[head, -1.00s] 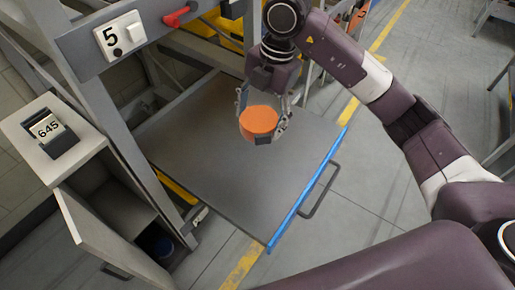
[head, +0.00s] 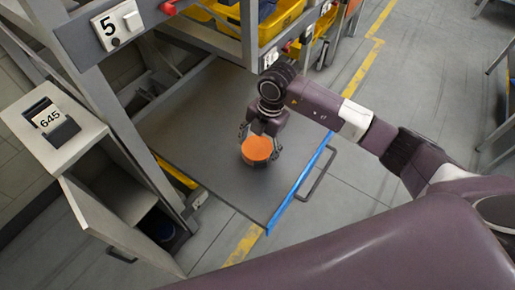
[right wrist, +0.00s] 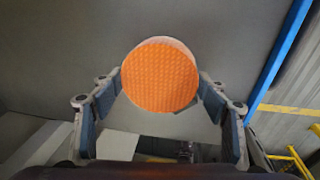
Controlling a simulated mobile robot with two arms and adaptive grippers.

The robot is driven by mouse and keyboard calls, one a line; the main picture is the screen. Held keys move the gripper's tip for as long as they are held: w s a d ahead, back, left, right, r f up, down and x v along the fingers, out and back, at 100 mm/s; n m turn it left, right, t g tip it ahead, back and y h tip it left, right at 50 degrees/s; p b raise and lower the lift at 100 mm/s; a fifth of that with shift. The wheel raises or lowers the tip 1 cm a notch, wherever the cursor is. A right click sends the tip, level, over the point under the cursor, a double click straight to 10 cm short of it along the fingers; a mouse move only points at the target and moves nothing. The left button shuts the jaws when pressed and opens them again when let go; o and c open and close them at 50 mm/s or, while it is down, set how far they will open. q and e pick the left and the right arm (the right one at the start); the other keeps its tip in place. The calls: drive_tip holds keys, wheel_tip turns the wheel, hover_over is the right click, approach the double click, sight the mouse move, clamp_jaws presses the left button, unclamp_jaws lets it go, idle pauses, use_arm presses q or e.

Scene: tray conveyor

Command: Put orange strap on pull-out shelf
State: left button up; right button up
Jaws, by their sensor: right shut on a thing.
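The orange strap (head: 257,148) is a round, coiled roll with a textured orange face. My right gripper (head: 260,144) is shut on it, over the grey pull-out shelf (head: 215,165) with its blue front edge. In the right wrist view the strap (right wrist: 160,75) sits between the two fingertips of the gripper (right wrist: 160,92), one finger on each side. The strap is low over the shelf; I cannot tell whether its underside touches the surface. My left gripper is not in view.
A rack post with a "5" sign (head: 117,25) stands at the left of the shelf. A small cabinet (head: 60,135) marked 645 has its door open. Yellow bins (head: 278,20) sit above the shelf's back. The shelf is bare around the strap.

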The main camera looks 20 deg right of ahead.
sight(264, 148)
drive_tip(key=shift+f, duration=0.7)
drive_tip(key=shift+f, duration=0.1)
drive_tip(key=o, duration=1.3)
drive_tip(key=shift+o, duration=0.2)
wheel_tip(264, 148, up, 12)
drive_tip(key=d+b, duration=0.2)
drive_tip(key=shift+s, duration=0.3)
